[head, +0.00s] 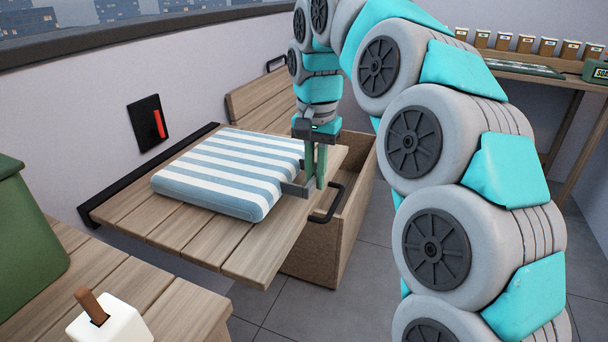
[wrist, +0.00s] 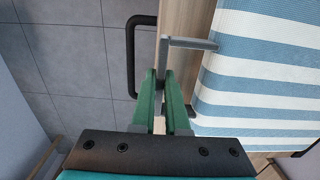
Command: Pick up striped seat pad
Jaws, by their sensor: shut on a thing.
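The striped seat pad (head: 225,170), blue and white, lies flat on a slatted wooden board, as far as I can tell. It also fills the right of the wrist view (wrist: 265,65). A grey bracket-shaped handle (head: 292,189) sticks out from the pad's right side; it also shows in the wrist view (wrist: 190,43). My gripper (head: 316,186) points down beside the pad's right edge. Its green fingers, also in the wrist view (wrist: 160,76), are shut on the handle's outer bar. The fingers partly hide the bar.
The wooden board (head: 250,260) has a black pull handle (head: 328,204) close to my gripper. A wooden box (head: 345,220) stands below it. A wooden bench (head: 110,285), a green container (head: 25,230) and a white block (head: 110,322) are at lower left. Tiled floor lies right.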

